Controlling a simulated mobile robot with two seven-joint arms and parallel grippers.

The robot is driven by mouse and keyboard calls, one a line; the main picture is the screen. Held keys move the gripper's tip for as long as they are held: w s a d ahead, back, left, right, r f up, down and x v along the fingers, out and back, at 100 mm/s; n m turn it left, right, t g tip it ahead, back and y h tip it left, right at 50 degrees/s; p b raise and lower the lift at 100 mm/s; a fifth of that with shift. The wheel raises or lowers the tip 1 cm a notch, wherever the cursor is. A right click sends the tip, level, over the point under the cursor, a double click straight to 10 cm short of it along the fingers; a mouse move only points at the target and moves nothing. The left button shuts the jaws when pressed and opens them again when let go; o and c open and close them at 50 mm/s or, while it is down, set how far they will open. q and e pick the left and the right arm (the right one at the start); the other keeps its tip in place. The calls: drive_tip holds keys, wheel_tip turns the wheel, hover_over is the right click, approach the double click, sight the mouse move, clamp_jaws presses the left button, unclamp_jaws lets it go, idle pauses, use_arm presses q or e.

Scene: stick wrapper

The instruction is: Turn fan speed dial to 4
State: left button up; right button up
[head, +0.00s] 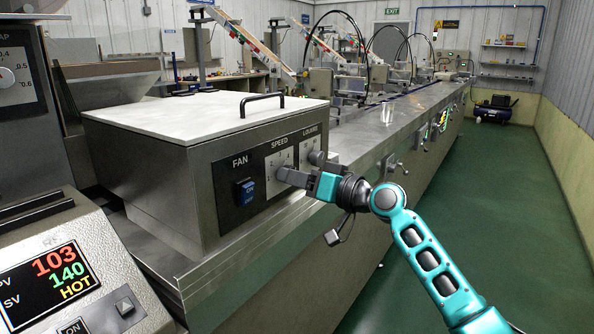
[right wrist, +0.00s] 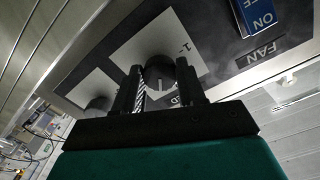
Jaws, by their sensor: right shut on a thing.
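The fan speed dial (right wrist: 160,74) is a dark round knob on a white plate labelled SPEED, on the fan box's front panel. My right gripper (head: 297,178) reaches the dial from the right. In the right wrist view my right gripper (right wrist: 163,88) has one finger on each side of the dial and is shut on it. A pale pointer mark shows on the dial, but the number it points to cannot be read. My left gripper is not in view.
A blue fan switch (head: 245,192) sits left of the dial, and the louvre knob (head: 317,158) is close on its right. The box lid has a black handle (head: 262,104). A heater controller (head: 62,275) stands at front left. The green floor at right is clear.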

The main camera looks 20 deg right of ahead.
use_arm(q)
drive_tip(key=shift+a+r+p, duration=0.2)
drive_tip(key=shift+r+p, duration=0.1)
drive_tip(key=shift+p, duration=0.15)
use_arm(e)
drive_tip(key=shift+m, duration=0.8)
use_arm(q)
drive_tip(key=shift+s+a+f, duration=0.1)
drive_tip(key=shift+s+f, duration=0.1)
use_arm(e)
drive_tip(key=o, duration=1.1)
drive_tip(key=shift+c, duration=0.2)
use_arm(q)
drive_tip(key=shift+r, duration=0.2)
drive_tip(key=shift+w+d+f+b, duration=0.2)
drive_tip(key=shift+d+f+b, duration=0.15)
drive_tip(key=shift+b, duration=0.3)
use_arm(e)
drive_tip(key=v, duration=1.3)
